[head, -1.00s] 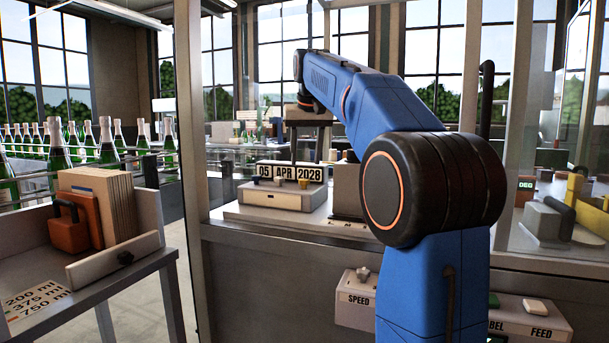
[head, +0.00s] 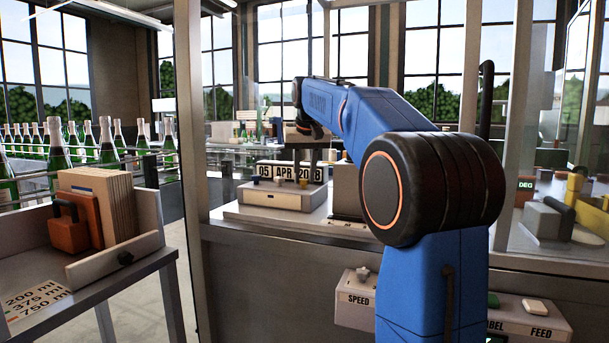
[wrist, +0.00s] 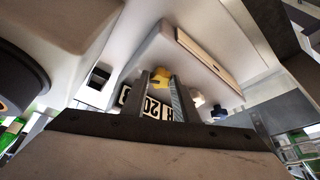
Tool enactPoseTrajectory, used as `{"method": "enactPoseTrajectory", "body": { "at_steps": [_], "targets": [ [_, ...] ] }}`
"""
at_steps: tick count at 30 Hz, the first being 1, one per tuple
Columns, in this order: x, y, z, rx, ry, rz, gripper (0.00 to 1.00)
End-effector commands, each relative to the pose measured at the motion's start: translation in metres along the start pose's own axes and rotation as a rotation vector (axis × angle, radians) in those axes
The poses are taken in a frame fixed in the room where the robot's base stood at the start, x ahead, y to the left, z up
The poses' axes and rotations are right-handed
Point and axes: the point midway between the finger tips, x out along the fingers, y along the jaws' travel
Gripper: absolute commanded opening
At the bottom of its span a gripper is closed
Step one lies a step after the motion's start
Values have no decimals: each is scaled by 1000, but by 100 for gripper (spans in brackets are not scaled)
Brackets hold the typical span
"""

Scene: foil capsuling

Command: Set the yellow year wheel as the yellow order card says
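The date unit is a pale box (head: 270,198) with a display (head: 276,172) behind it, reading 05 APR and a year partly covered by my gripper. Three small knobs stand along the box: blue, white and the yellow year wheel (head: 303,182). In the wrist view the yellow wheel (wrist: 160,77) lies between the tips of my gripper (wrist: 162,80), whose two fingers stand apart. I cannot tell whether they touch it. In the head view my gripper (head: 312,172) comes down over the year end of the unit. I cannot make out a readable yellow order card.
A grey block (head: 346,190) stands close to the right of the date unit. Glass guard posts (head: 190,120) frame the station. A side table with wooden boards (head: 100,205) is at left, and bottles (head: 57,150) line a conveyor behind it.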

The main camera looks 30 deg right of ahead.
Motion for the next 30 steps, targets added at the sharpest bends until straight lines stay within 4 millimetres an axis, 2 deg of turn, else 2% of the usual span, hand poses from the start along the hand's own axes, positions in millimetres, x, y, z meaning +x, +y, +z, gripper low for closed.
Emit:
{"method": "enactPoseTrajectory", "body": {
  "at_steps": [14, 30],
  "targets": [
    [0, -2, 0, 75, 0, 31, 4],
    [0, -8, -2, 501, 1, 209, 4]
  ]
}}
